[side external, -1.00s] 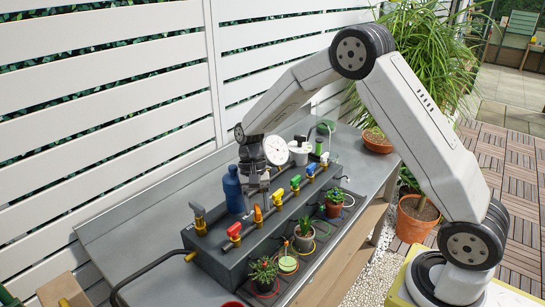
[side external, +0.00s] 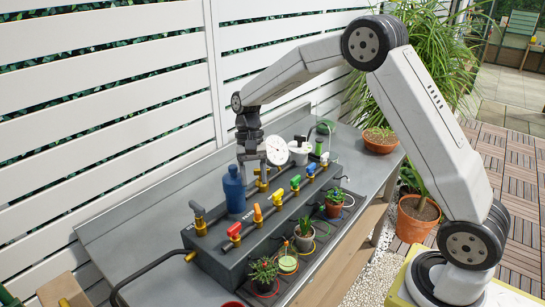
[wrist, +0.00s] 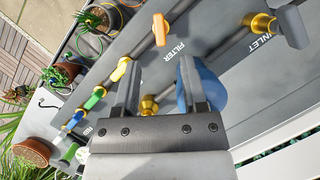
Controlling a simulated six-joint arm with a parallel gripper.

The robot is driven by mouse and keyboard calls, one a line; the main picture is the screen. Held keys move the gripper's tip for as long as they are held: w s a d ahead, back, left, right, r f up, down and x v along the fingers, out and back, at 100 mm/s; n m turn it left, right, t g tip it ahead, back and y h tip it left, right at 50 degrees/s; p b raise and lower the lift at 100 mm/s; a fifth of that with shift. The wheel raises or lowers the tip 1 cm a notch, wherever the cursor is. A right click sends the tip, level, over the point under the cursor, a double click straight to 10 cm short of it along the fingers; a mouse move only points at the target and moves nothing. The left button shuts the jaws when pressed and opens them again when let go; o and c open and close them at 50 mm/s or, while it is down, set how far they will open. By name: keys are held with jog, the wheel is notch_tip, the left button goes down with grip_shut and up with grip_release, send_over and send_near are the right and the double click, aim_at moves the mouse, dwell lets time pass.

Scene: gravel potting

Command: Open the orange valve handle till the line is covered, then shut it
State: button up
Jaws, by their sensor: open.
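The orange valve handle (side external: 257,213) sits on the dark manifold between the red handle (side external: 234,230) and the yellow handle (side external: 278,196). By its place in the row, it is the handle (wrist: 160,32) at the top of the wrist view. My gripper (side external: 250,180) points down behind the row, beside the blue bottle (side external: 235,190). In the wrist view my gripper (wrist: 158,82) has its fingers apart with no handle between them. The right finger overlaps the bottle (wrist: 208,88). I cannot make out a fill line in any pot.
Green (side external: 295,182) and blue (side external: 310,169) handles continue the row. Small potted plants (side external: 264,272) stand in front of the manifold. A grey inlet valve (side external: 199,217) and a white round dial (side external: 277,150) flank the work. The bench top (side external: 150,228) is clear at left.

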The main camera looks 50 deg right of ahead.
jog(key=shift+w+r, duration=0.1)
jog(key=shift+r, duration=0.2)
jog(key=o, duration=0.5)
jog(key=shift+o, duration=0.2)
jog(key=m+t+y, duration=0.1)
jog(key=m+t, duration=0.5)
jog(key=m, duration=1.2)
send_near(257, 207)
jog(key=shift+a+f, duration=0.25)
jog(key=shift+f, duration=0.35)
jog(key=shift+f, duration=0.1)
jog(key=shift+x, duration=3.85)
